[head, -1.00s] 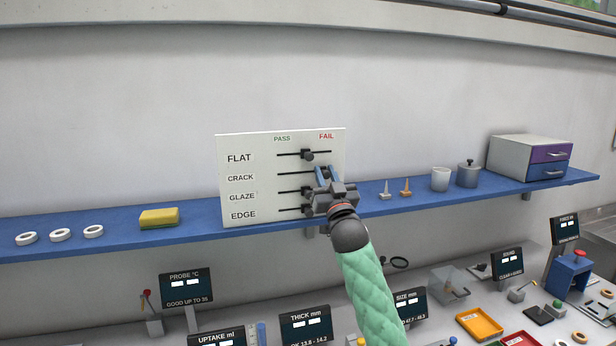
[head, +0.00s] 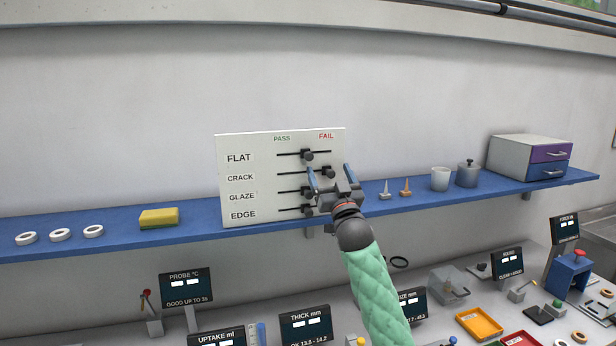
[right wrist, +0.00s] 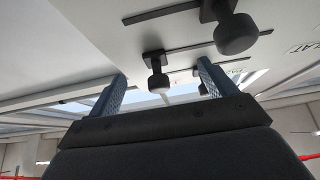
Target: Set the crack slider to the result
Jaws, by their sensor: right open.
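The white slider board (head: 250,145) stands on the blue shelf, with rows FLAT, CRACK, GLAZE and EDGE and the headings PASS and FAIL. The black crack slider knob (head: 328,172) is at the right, under FAIL. The flat (head: 307,155), glaze (head: 307,191) and edge (head: 307,209) knobs sit near mid-track. My right gripper (head: 330,170) is open, its blue fingers apart on either side of the crack knob. In the right wrist view, the crack knob (right wrist: 157,78) shows between the fingertips, apart from both. My left gripper is not in view.
The blue shelf (head: 110,225) also holds white rings, a yellow sponge (head: 159,218), small cones, a cup (head: 440,179), a lidded pot (head: 467,174) and a drawer box (head: 515,160). Gauges and screens fill the bench below. The wall above the board is clear.

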